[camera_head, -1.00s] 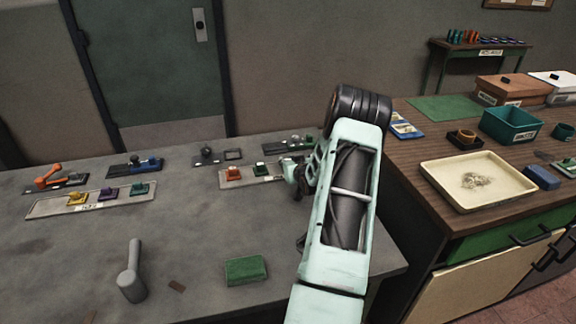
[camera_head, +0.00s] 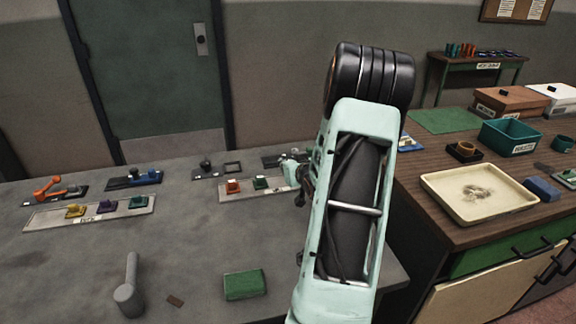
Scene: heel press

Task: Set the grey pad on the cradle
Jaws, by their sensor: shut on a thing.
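My gripper (camera_head: 298,178) is mostly hidden behind my pale green arm, with a small part showing at the right end of the front pad tray (camera_head: 238,194). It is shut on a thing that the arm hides. I see no loose grey pad elsewhere. A red pad (camera_head: 233,187) and a green pad (camera_head: 261,183) sit on that tray, left of my gripper. Behind it, a dark grey press (camera_head: 206,168) stands beside an empty square frame (camera_head: 232,168), which looks like a cradle. Another dark fixture (camera_head: 274,161) at the back is partly covered by the arm.
An orange press (camera_head: 47,188) and a blue press (camera_head: 152,175) stand at the left. A left tray (camera_head: 45,220) holds yellow, purple and green pads. The grey table's middle is clear.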

